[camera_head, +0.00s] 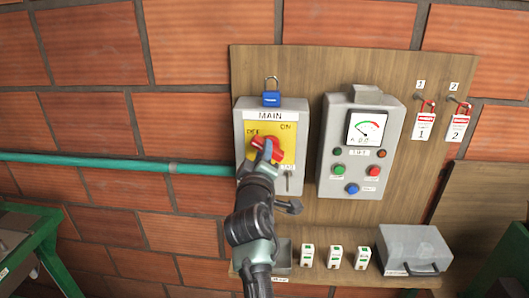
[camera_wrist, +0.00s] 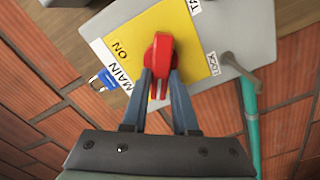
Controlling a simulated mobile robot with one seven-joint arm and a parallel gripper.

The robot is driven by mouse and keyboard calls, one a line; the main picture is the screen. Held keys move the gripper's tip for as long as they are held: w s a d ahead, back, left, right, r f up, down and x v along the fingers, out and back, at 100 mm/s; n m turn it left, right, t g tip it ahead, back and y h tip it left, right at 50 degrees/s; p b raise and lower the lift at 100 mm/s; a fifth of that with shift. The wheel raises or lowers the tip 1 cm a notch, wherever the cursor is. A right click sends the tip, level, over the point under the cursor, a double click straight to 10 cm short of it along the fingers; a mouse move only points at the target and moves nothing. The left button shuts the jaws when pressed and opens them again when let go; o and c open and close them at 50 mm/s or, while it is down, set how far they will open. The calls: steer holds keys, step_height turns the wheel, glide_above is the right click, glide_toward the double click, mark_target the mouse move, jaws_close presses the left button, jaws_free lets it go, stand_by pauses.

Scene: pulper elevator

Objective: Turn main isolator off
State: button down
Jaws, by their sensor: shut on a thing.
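The main isolator is a grey box (camera_head: 241,125) labelled MAIN, with a yellow plate (camera_head: 292,160) marked OFF at upper left and ON at upper right in the head view. Its red handle (camera_head: 275,148) sits mid-plate, partly hidden by my gripper (camera_head: 263,152). In the wrist view the red handle (camera_wrist: 160,52) lies between the two fingers of my gripper (camera_wrist: 161,75), which are shut on its sides. There the yellow plate (camera_wrist: 125,38) shows ON at the left. I cannot tell for certain which mark the handle points at.
A blue padlock (camera_head: 272,99) is at the box's top edge. To the right is a control box (camera_head: 333,150) with a meter and buttons. Two red tags (camera_head: 424,125) hang on hooks. Below, a shelf holds several small white-green items (camera_head: 335,257) and a grey case (camera_head: 413,247).

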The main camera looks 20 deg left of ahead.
steer(key=n, duration=0.4)
steer(key=n+p, duration=0.1)
steer(key=n, duration=0.1)
steer(key=shift+a+f, duration=0.1)
steer(key=shift+f, duration=0.25)
steer(key=shift+n, duration=0.4)
steer(key=c, duration=0.7)
jaws_free()
steer(key=shift+s, duration=0.1)
steer(key=b+v, duration=0.3)
steer(key=v, duration=1)
steer(key=shift+b, duration=0.4)
